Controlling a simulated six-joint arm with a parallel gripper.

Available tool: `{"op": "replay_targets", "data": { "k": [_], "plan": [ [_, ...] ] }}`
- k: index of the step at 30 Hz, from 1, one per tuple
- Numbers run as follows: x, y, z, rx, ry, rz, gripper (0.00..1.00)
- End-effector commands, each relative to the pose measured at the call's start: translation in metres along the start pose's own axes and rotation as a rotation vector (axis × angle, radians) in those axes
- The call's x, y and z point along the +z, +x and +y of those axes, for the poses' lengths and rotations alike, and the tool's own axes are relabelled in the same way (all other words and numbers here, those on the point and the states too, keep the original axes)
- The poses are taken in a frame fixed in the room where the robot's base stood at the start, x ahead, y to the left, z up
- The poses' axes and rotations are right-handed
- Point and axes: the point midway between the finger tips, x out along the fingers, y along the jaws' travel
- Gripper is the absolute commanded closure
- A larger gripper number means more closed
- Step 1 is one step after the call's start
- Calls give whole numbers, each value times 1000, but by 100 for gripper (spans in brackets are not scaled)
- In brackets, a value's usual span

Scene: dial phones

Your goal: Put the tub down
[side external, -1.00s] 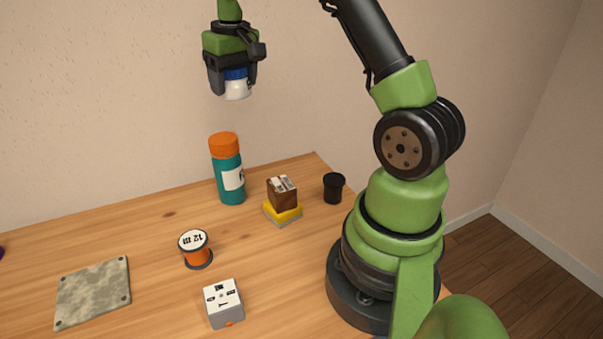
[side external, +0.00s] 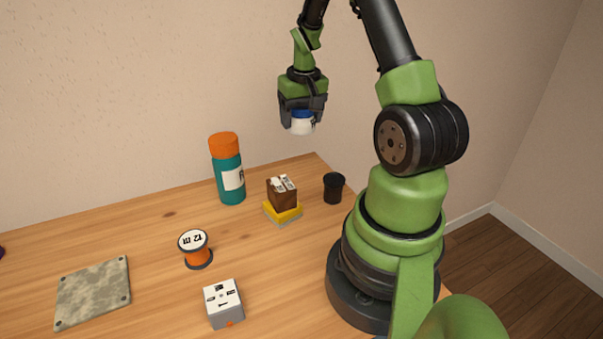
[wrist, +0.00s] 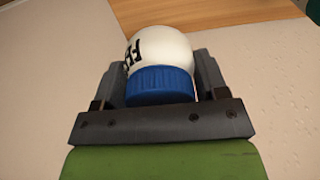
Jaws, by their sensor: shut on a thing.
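The tub is white with a blue lid and dark lettering on its side. In the side external view the tub (side external: 302,126) hangs below my gripper (side external: 302,112), well above the table. My gripper is shut on it, with one finger on each side. In the wrist view the tub (wrist: 160,60) sits between the fingers of my gripper (wrist: 160,75), its blue lid (wrist: 160,82) nearest the palm. The lid covers part of the tub there, and only part of the lettering shows.
On the wooden table (side external: 130,225) stand a teal bottle with orange cap (side external: 230,178), a brown block on a yellow sponge (side external: 283,212), a black canister (side external: 333,188), an orange spool (side external: 196,252), a grey socket cube (side external: 224,304) and a stone slab (side external: 92,292). Bare wood lies between them.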

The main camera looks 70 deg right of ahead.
Motion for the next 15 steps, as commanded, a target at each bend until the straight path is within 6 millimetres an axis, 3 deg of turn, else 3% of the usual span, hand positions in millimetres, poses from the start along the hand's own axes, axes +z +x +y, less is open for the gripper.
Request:
{"op": "replay_targets", "data": {
  "k": [9, 15],
  "plan": [
    [8, 57, 0, 0, 0, -6, 60],
    [10, 79, 0, 0, 0, -3, 60]
  ]
}}
